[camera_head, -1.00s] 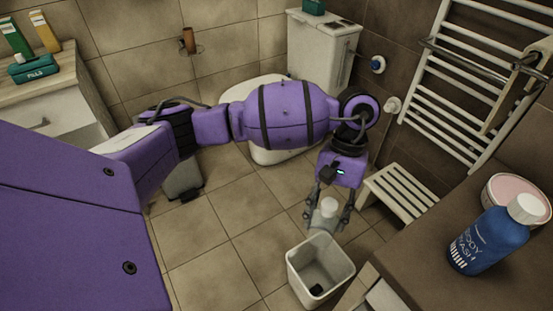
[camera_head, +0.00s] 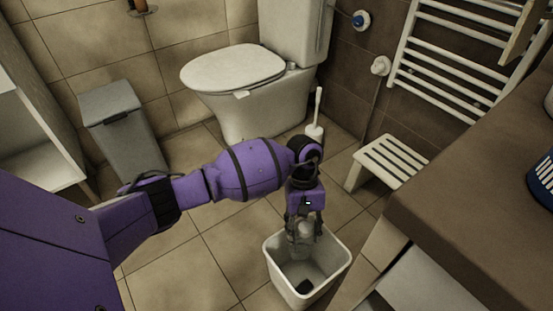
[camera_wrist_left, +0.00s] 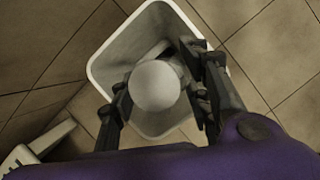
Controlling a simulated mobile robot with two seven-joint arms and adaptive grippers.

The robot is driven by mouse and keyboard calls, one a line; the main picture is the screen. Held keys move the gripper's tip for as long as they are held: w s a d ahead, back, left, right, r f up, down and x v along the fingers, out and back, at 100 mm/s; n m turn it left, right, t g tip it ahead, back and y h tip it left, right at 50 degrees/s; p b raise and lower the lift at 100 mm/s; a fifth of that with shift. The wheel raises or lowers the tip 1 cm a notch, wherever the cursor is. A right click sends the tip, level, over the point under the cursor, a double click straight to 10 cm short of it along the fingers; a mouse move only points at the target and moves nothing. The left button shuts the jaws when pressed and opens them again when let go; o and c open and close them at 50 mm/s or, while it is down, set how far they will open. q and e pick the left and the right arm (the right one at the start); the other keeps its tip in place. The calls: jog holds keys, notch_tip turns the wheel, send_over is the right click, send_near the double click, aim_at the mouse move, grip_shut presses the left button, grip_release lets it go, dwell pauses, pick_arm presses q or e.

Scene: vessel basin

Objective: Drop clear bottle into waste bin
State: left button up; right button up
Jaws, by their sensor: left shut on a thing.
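My left gripper (camera_head: 303,232) is shut on the clear bottle (camera_head: 304,229) and holds it over the opening of the white waste bin (camera_head: 335,271). In the left wrist view the bottle's round white cap (camera_wrist_left: 155,86) faces the camera, between the two dark fingers (camera_wrist_left: 162,95). The bin's rim (camera_wrist_left: 95,68) surrounds the bottle on the far side in that view. A small dark thing (camera_head: 304,286) lies on the bin's floor. The lower part of the bottle is hard to make out. My right gripper is not in view.
A brown counter (camera_head: 470,215) stands close to the bin's right. A slatted white stool (camera_head: 390,160), a toilet brush (camera_head: 315,128) and the toilet (camera_head: 240,85) stand behind. A grey pedal bin (camera_head: 122,130) is at the left. The tiled floor left of the waste bin is clear.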

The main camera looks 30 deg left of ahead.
pick_arm(q)
notch_tip(320, 180, down, 4)
jog(key=shift+d+r+b, duration=0.1)
jog(key=shift+b, duration=0.85)
jog(key=shift+f+b, duration=0.3)
jog(key=shift+f, duration=0.4)
jog(key=shift+w, duration=0.1)
jog(key=o, duration=1.1)
jog(key=shift+c, duration=0.2)
jog(key=v, duration=1.2)
